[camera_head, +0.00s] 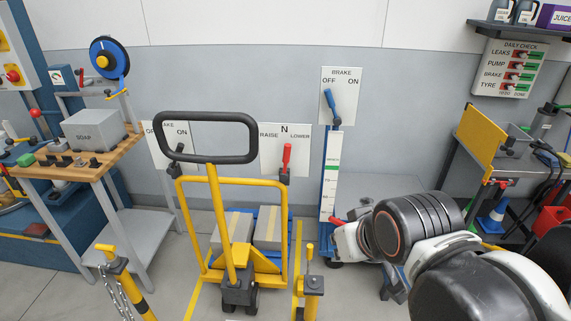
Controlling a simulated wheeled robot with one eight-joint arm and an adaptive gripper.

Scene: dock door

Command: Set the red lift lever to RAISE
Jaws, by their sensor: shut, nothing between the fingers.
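The red lift lever (286,158) is on a white panel (267,160) lettered RAISE at left, N at top centre and LOWER at right. The lever stands about upright, with its red grip up, a little right of the N and between RAISE and LOWER. Its dark pivot is at the lower part of the panel. My arm comes in from the lower right and stays well apart from the lever. I cannot make out gripper fingers anywhere in this view.
A yellow pallet truck with a black loop handle (208,158) stands before the panel, close to the lever's left. A blue brake lever (331,101) is up to its right. Yellow posts (312,285) stand in front. A wooden workbench (90,168) is at left.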

